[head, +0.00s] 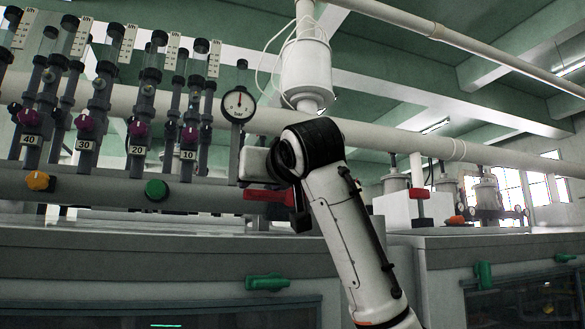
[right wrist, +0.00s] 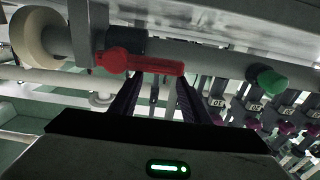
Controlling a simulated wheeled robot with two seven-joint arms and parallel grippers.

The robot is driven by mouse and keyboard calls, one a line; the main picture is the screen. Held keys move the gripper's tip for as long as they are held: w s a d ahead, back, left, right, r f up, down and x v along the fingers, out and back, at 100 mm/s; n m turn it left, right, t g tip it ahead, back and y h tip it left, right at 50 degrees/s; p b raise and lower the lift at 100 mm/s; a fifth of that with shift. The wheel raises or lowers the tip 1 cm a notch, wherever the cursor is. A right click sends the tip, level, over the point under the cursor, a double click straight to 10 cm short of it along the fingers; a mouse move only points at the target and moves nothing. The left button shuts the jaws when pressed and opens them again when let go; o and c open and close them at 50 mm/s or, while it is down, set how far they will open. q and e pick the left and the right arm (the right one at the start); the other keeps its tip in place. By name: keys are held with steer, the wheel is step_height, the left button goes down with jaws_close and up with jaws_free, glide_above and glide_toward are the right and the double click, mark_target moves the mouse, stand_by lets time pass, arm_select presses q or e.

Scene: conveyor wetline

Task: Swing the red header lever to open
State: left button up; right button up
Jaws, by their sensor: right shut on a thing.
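In the head view my right fingers are mostly hidden behind the wrist. My left gripper is not in view.
Flow tubes with purple knobs (head: 137,128) rise from the header. A pressure gauge (head: 238,104) stands close to my wrist. Another red handle (head: 420,193) is at right. Green-handled cabinets (head: 268,283) lie below.

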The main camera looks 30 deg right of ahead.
steer(key=shift+w+a+f, duration=0.1)
steer(key=shift+w+f, duration=0.1)
steer(key=shift+f, duration=0.3)
steer(key=shift+w+a+f, duration=0.1)
steer(key=shift+w+f, duration=0.1)
steer(key=shift+f, duration=0.25)
steer(key=shift+d, duration=0.1)
steer(key=shift+s+a+f+b, duration=0.2)
steer(key=shift+s+f+b, duration=0.15)
steer(key=shift+b, duration=0.25)
steer(key=shift+b+v, duration=0.45)
steer(key=shift+v, duration=0.35)
steer(key=b, duration=0.1)
glide_toward(256, 196)
steer(key=shift+w+d+r, duration=0.3)
steer(key=shift+w+d, duration=0.05)
steer(key=shift+w, duration=0.25)
steer(key=shift+w+d+r, duration=0.35)
steer(key=shift+w, duration=0.2)
